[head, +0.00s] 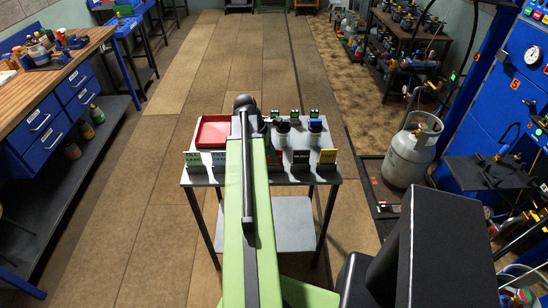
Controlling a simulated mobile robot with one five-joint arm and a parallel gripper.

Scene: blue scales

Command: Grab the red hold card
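My arm stretches forward over a small grey table (335,176) in the head view. My gripper (244,102) is at the dark far end of the arm, seen from behind; its fingers cannot be made out. Small upright cards stand along the table's near edge. A green card (194,158) and a pale bluish card (219,158) are left of my arm. A black card (300,157) and a yellow card (327,156) are to the right. A small reddish patch (274,157) shows just right of my arm, possibly the red hold card, partly hidden.
A red tray (214,119) is on the table's left. Dark jars (315,129) with coloured tops and small green-marked items stand at the back right. A grey gas cylinder (411,150) stands right of the table. A workbench (60,72) is at left. Floor between is clear.

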